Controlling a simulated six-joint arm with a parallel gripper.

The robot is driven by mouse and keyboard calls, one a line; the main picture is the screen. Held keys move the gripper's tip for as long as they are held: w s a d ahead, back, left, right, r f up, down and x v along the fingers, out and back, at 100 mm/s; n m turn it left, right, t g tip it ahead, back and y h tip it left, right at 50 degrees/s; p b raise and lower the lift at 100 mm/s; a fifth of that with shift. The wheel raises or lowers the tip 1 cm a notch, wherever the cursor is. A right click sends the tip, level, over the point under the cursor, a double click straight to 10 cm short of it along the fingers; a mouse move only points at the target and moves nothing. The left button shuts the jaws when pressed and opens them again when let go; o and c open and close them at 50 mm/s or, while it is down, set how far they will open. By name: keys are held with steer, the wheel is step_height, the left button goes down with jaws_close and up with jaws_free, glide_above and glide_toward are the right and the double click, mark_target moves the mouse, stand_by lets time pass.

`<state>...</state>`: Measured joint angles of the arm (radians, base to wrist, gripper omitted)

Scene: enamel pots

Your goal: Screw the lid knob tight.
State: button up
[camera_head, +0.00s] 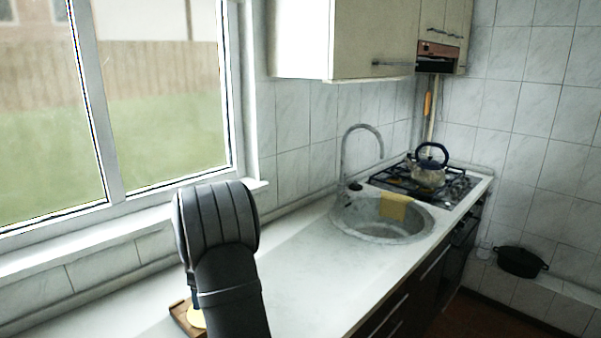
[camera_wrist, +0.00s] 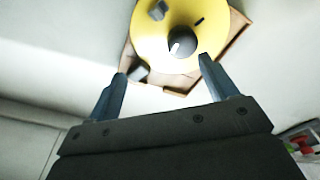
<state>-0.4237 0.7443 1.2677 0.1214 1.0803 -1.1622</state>
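In the wrist view a yellow enamel pot lid (camera_wrist: 150,39) shows at the top, with a round black knob (camera_wrist: 184,38) on it. A white mark on the knob lies toward its lower left; a short black mark on the lid lies to the knob's upper right. My gripper (camera_wrist: 162,66) is open and empty, its two blue-grey fingers apart and pointing toward the lid. The knob lies beyond the fingertips, nearer the right finger. Whether the knob sits flush cannot be told. In the head view my arm hides most of the yellow pot (camera_head: 197,318).
The pot stands on a wooden board (camera_head: 178,311) on the white counter (camera_head: 305,270). The sink (camera_head: 365,229) with a yellow cloth (camera_head: 395,206) and the stove with a kettle (camera_head: 428,178) are farther right. The window (camera_head: 150,100) is behind. The counter between board and sink is clear.

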steer(key=shift+n, duration=0.3)
steer(key=shift+f, duration=0.75)
steer(key=c, duration=1.7)
steer(key=shift+s, duration=0.1)
jaws_close()
steer(key=shift+f, duration=0.1)
